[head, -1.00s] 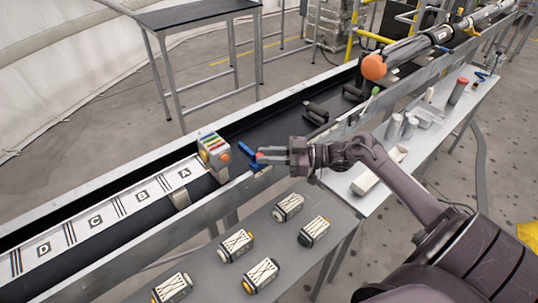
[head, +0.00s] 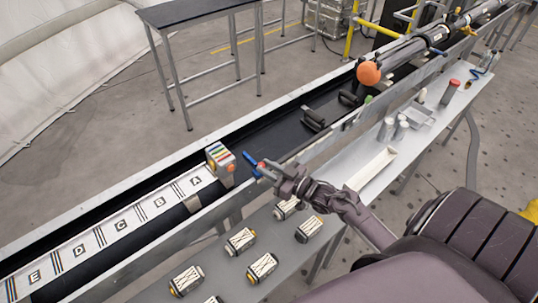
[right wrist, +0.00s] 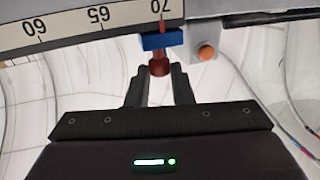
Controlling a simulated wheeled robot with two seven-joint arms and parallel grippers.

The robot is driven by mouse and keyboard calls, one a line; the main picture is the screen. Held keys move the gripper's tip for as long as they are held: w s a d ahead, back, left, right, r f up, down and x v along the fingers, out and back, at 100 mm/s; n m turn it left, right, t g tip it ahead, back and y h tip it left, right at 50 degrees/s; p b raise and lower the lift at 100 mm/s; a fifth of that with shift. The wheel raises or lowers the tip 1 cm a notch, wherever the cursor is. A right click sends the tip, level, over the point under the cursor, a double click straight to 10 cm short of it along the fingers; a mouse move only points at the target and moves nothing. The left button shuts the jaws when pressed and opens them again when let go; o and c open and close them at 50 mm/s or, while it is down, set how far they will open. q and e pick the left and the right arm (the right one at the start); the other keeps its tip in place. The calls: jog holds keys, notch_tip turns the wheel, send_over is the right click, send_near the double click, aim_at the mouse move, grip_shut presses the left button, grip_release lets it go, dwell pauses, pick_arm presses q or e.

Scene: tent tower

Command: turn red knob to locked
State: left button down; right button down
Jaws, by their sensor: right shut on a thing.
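The red knob (right wrist: 159,67) sits under a blue block (right wrist: 162,40) on the rail with a printed scale, its red pointer near 70 in the right wrist view. In the head view the knob is a small red spot beside the blue part (head: 250,159) on the trough's near edge. My right gripper (right wrist: 160,82) is shut on the knob, one dark finger on each side; in the head view it (head: 266,169) reaches in from the lower right. No lock marking is legible. My left gripper is out of view.
A box with coloured stripes (head: 219,156) and an orange button stands just left of the knob. A lettered strip (head: 140,217) runs along the trough. An orange ball (head: 368,73) caps a tube at upper right.

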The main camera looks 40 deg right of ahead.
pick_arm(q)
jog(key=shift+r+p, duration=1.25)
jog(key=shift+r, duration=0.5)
pick_arm(e)
jog(key=shift+a+m+t+h, duration=0.2)
jog(key=shift+m+h, duration=0.65)
jog(key=shift+h, duration=0.5)
jog(key=shift+a+m+t+h, duration=0.2)
jog(key=shift+m+h, duration=0.7)
jog(key=shift+h, duration=0.4)
jog(key=shift+a+m+t+h, duration=0.1)
jog(key=shift+a+m+h, duration=0.1)
jog(key=shift+m+h, duration=0.9)
jog(key=shift+h, duration=0.65)
jog(key=c, duration=1.3)
grip_release()
jog(key=shift+s, duration=0.15)
pick_arm(q)
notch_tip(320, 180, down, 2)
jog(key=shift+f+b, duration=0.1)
jog(key=shift+b, duration=0.95)
pick_arm(e)
jog(key=s, duration=0.5)
jog(key=s+a, duration=0.1)
jog(key=s, duration=0.1)
jog(key=shift+s, duration=0.25)
